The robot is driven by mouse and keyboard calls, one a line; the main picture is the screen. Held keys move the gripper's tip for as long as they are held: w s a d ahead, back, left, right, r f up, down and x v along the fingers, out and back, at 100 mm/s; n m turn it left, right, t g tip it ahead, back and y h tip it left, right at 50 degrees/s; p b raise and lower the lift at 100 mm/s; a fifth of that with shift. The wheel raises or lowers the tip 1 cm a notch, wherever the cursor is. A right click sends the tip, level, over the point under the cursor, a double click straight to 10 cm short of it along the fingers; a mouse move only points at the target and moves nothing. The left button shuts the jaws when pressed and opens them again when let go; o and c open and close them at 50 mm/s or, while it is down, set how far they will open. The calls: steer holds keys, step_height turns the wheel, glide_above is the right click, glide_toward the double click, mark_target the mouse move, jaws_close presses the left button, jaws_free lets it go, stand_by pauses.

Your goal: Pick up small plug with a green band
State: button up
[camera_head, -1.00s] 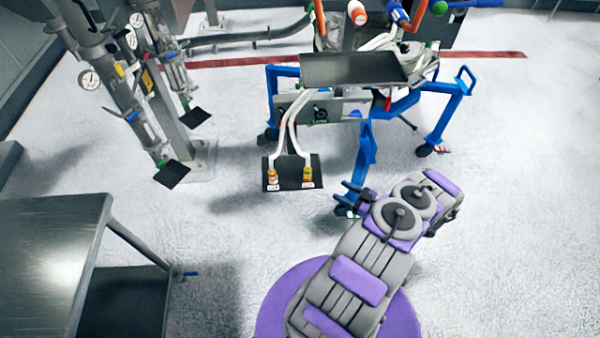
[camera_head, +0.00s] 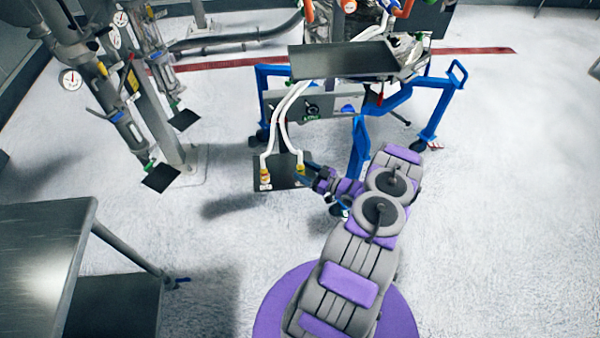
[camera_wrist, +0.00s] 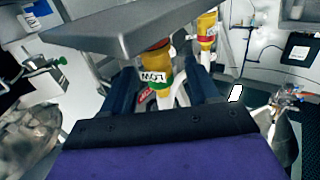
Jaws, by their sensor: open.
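In the wrist view, the small yellow plug with a green band (camera_wrist: 158,78) and an upside-down label stands between the two dark fingers of my gripper (camera_wrist: 164,80). My gripper is open, with visible gaps on both sides of the plug. A white hose runs from the plug. In the head view, my gripper (camera_head: 307,172) is at the right-hand plug (camera_head: 301,169), on a small dark plate (camera_head: 283,184), and partly covers it. A second yellow plug (camera_head: 265,175) stands to its left; a similar one (camera_wrist: 207,27) shows behind in the wrist view.
A blue-legged frame (camera_head: 360,145) with a dark tray (camera_head: 345,60) stands just beyond my gripper. White hoses (camera_head: 280,115) rise from the plugs. A steel table (camera_head: 40,255) is at the lower left. Gauged pipework (camera_head: 120,110) stands at the left. The floor on the right is clear.

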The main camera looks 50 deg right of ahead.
steer(key=shift+w+d+f, duration=0.1)
steer(key=shift+w, duration=0.95)
steer(key=shift+a, duration=0.4)
steer(key=shift+c, duration=1.3)
steer(key=shift+d, duration=0.2)
steer(key=c, duration=0.6)
jaws_close()
